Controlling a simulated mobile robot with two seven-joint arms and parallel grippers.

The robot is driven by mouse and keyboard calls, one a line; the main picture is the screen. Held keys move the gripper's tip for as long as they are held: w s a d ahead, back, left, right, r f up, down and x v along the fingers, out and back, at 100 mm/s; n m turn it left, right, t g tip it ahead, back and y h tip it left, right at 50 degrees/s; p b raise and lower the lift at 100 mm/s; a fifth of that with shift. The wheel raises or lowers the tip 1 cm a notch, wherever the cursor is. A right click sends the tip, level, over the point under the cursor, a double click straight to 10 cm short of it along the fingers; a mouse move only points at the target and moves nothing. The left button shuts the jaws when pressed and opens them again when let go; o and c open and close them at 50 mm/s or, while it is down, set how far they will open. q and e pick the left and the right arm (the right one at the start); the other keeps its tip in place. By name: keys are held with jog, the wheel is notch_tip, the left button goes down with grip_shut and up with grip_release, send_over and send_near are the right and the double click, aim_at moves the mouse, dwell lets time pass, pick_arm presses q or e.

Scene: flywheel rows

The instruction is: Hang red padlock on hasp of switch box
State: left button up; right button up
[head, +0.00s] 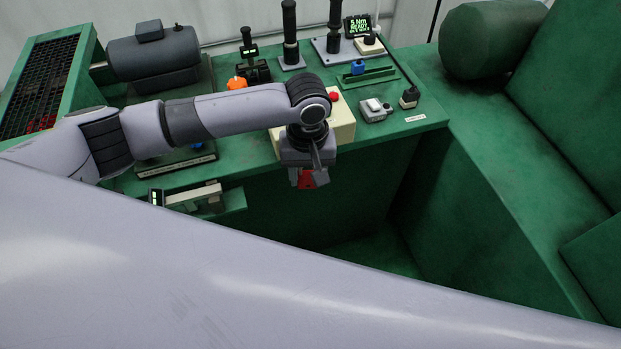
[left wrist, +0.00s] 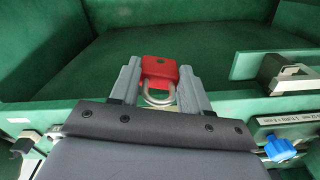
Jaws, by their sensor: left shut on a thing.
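My left gripper (head: 308,172) is shut on the red padlock (head: 306,181) and holds it off the front edge of the green bench, over the open space below. In the left wrist view the padlock (left wrist: 160,68) sits between the two grey fingers, its silver shackle pointing toward the wrist. A cream box with a red button (head: 343,132), which looks like the switch box, stands on the bench just behind the gripper. My arm and gripper hide part of it, and I cannot make out its hasp. My right gripper is not in view.
A small grey device (head: 374,110) and a dark knob (head: 409,97) are right of the box. A grey motor (head: 153,62), an orange item (head: 237,83) and black upright handles (head: 290,30) stand behind my arm. A clamp-like tool (head: 193,196) is on a low ledge at left.

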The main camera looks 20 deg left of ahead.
pick_arm(q)
jog(key=shift+w+a+f+b, duration=0.2)
jog(key=shift+w+a+b, duration=0.25)
jog(key=shift+w+b, duration=0.2)
jog(key=shift+w+a+b, duration=0.35)
jog(key=shift+w+b, duration=0.2)
jog(key=shift+b, duration=0.35)
jog(key=shift+w+a+p, duration=0.1)
jog(key=shift+w+p, duration=0.05)
jog(key=shift+p, duration=0.25)
jog(key=shift+w+a+f, duration=0.1)
jog(key=shift+w, duration=0.05)
jog(key=shift+w+a+f+p, duration=0.1)
jog(key=shift+w+f+p, duration=0.05)
jog(key=shift+p, duration=0.4)
jog(key=o, duration=1.2)
